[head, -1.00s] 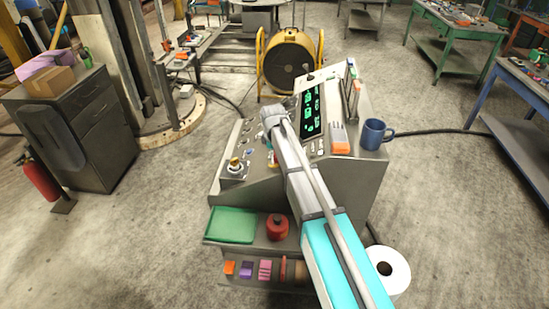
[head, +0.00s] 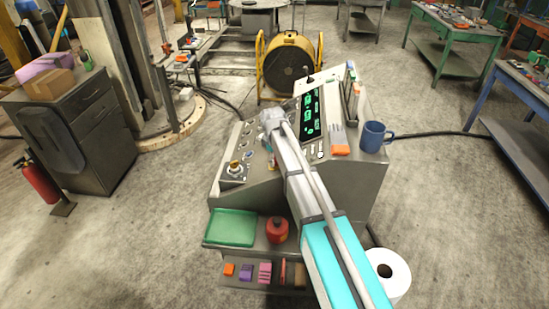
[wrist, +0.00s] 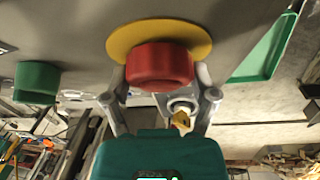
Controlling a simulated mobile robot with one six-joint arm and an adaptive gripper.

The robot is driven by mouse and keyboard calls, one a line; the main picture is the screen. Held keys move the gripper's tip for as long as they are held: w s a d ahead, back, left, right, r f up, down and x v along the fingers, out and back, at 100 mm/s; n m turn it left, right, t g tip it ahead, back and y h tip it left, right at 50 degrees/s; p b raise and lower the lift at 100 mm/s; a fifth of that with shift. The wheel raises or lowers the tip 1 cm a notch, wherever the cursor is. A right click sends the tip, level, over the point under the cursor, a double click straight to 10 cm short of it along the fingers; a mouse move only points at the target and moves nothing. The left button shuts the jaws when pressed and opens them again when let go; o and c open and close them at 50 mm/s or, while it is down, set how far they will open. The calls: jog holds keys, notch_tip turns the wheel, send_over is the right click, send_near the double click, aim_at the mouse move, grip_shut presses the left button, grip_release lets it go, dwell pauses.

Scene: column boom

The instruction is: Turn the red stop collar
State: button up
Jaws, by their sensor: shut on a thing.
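The red stop collar (wrist: 160,66) is a round red knob on a yellow disc (wrist: 128,38) on the console face in the wrist view. My gripper (wrist: 160,76) has one finger on each side of the collar and is shut on it. The near face of the collar is visible between the fingers. In the head view my gripper (head: 271,160) is small and partly hidden beside my wrist, low over the sloping panel, and the collar is hard to make out there.
A green part (wrist: 37,82) stands left of the collar in the wrist view, and a yellow-tipped key switch (wrist: 181,119) sits close below it. The console also carries a green tray (head: 230,242), a red can (head: 277,231), and a blue mug (head: 374,136).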

jog(key=shift+m, duration=0.3)
jog(key=m+t+h+b, duration=0.1)
jog(key=m+t, duration=0.1)
jog(key=m, duration=0.1)
jog(key=shift+s+f+m, duration=0.1)
jog(key=shift+m, duration=0.3)
jog(key=m+t+h, duration=0.1)
jog(key=m, duration=0.1)
jog(key=m+t+b, duration=0.1)
jog(key=m, duration=0.1)
jog(key=shift+h, duration=0.4)
jog(key=o, duration=1)
